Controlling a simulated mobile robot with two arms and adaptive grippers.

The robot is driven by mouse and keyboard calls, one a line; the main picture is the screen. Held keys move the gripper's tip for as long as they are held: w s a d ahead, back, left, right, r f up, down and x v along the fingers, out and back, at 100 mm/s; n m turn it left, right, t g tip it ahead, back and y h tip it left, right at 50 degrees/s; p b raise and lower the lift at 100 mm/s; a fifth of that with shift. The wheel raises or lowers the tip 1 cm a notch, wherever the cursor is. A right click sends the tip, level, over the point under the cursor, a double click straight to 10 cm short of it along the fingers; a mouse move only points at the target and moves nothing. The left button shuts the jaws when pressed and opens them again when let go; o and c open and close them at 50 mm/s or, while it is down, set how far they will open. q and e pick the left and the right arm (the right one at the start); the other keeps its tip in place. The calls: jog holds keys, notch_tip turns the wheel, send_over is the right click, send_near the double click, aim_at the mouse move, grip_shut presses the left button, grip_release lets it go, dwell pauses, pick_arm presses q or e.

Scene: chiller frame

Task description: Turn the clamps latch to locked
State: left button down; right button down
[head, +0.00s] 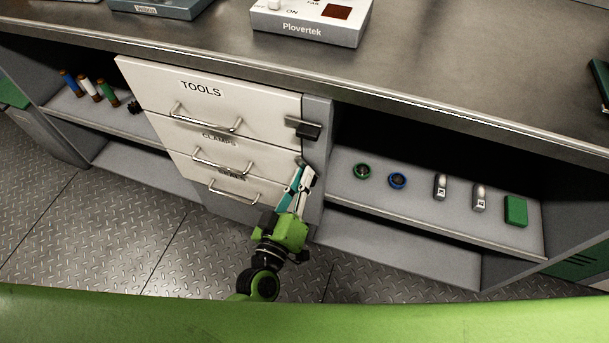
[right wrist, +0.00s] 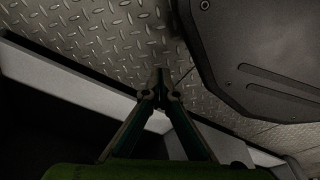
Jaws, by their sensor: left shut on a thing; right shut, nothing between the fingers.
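The white drawer unit has a drawer labelled TOOLS (head: 240,103), a CLAMPS drawer (head: 180,137) below it and a third, lower drawer (head: 190,172). The clamps latch (head: 299,161) is at the right edge of the CLAMPS drawer, mostly hidden by my left gripper (head: 304,171). The left gripper's fingers are shut on the latch, coming from below. The latch's exact angle cannot be told. My right gripper (right wrist: 161,78) shows in the right wrist view, shut and empty, over the floor.
A dark latch (head: 308,130) sits beside the TOOLS drawer, just above my left gripper. An open shelf (head: 430,215) at right holds rings, small grey items and a green block (head: 515,211). The steel worktop (head: 440,75) overhangs the drawers. The patterned floor (head: 110,230) is clear at left.

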pick_arm(q)
jog(key=shift+w+a+f+n+b, duration=0.15)
jog(key=shift+f+n+b, duration=0.15)
jog(key=shift+n, duration=1.45)
jog(key=shift+s+a+f+n+b, duration=0.15)
jog(key=shift+f+n+b, duration=0.2)
jog(key=shift+n, duration=1.45)
jog(key=shift+w+a+f+n+b, duration=0.15)
jog(key=shift+f+n, duration=0.25)
jog(key=shift+n, duration=1.35)
pick_arm(e)
jog(key=shift+w+a+r, duration=0.15)
jog(key=shift+w+r, duration=0.7)
jog(key=shift+r, duration=0.15)
jog(key=shift+w+a+r, duration=0.1)
jog(key=shift+w+r, duration=0.75)
jog(key=shift+r, duration=0.15)
pick_arm(q)
jog(key=c, duration=2.1)
grip_release()
